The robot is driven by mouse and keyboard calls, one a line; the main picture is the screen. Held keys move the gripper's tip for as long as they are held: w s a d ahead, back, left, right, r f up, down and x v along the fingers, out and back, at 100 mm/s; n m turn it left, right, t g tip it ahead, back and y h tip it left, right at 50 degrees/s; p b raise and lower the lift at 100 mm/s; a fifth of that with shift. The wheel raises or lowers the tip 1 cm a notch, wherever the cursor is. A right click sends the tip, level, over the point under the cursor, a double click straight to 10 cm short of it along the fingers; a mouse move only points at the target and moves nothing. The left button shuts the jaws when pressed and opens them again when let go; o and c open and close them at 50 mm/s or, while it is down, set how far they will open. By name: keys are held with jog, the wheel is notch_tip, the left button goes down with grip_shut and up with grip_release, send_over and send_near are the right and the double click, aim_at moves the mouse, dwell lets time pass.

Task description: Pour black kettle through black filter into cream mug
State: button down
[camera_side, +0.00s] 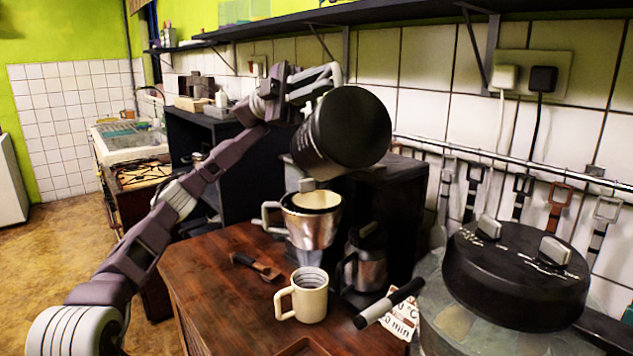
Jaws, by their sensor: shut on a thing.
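My gripper (307,98) is shut on the black kettle (350,128) and holds it in the air, tilted, above the table. Its fingertips are partly hidden behind the kettle. Below the kettle is a metallic, cone-like vessel (312,226) with a cream handle and a pale inside, perhaps the filter, though it looks silver rather than black. No liquid stream is visible. The cream mug (312,301) stands upright on the wooden table (215,275), in front of the metallic vessel, its handle to the left. I cannot see inside the kettle.
A black and steel jug (368,262) stands right of the metallic vessel, before a black box-shaped machine (397,190). A dark-handled tool (255,266) lies left of the mug. A large black-lidded container (515,278) fills the right front. Utensils hang along the tiled wall.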

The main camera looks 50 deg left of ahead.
jog(key=shift+w+a+n+t+h+b, duration=0.15)
jog(key=shift+a+n+h, duration=0.15)
jog(key=shift+a, duration=0.2)
jog(key=shift+w+a+n+t+h+b, duration=0.15)
jog(key=shift+a+t+h, duration=0.05)
jog(key=shift+a+h, duration=0.2)
jog(key=shift+w+a+n+t+h+b, duration=0.15)
jog(key=shift+a+n+h, duration=0.15)
jog(key=shift+a, duration=0.25)
dwell(1.7)
jog(key=shift+w+a+f+n+t+h+b, duration=0.2)
jog(key=shift+a+n+t+h, duration=0.15)
jog(key=shift+a, duration=0.15)
jog(key=shift+w+a+f+n+t+h+b, duration=0.15)
jog(key=shift+a+n+t+h, duration=0.15)
jog(key=shift+a+n+t, duration=0.15)
jog(key=shift+w+a+f+n+t+h+b, duration=0.1)
jog(key=shift+w+a+n+t+h+b, duration=0.2)
jog(key=shift+a, duration=0.25)
dwell(3.4)
